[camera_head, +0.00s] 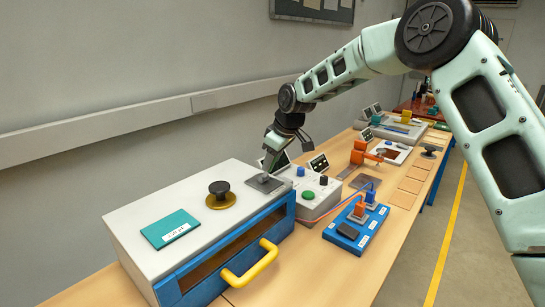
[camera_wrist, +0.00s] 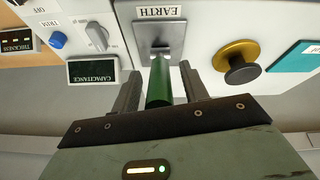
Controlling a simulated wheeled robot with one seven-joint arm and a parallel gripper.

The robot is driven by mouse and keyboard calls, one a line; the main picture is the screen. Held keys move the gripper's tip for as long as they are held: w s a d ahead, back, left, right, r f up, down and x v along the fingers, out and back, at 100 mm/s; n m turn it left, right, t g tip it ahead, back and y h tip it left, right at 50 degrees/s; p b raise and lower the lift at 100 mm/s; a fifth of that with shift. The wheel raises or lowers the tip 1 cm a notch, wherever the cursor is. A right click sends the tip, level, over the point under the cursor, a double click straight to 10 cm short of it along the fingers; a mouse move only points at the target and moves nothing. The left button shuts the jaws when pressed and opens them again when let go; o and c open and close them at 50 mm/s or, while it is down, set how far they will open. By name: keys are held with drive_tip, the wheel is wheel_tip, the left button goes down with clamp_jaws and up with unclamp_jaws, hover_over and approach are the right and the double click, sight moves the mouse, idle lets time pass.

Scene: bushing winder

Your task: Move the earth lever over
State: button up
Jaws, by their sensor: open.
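The earth lever (camera_wrist: 160,84) has a green grip and shows in the wrist view, rising from a grey metal plate (camera_wrist: 144,46) labelled EARTH. In the head view the plate (camera_head: 264,183) sits on top of the white and blue cabinet, at its right end. My gripper (camera_wrist: 159,74) is open, with one dark finger on each side of the green grip. I see a gap on both sides, so the fingers seem not to press on it. In the head view my gripper (camera_head: 272,157) is above the plate and largely hides the lever.
A black knob on a brass base (camera_head: 220,194) and a teal card (camera_head: 170,229) share the cabinet top (camera_head: 130,205). A control box with a green button (camera_head: 308,196) stands close on the right. A yellow handle (camera_head: 252,264) sticks out in front. A blue terminal tray (camera_head: 355,228) lies farther right.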

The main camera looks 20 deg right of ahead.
drive_tip(key=shift+f, duration=0.2)
clamp_jaws()
drive_tip(key=shift+w+r, duration=0.1)
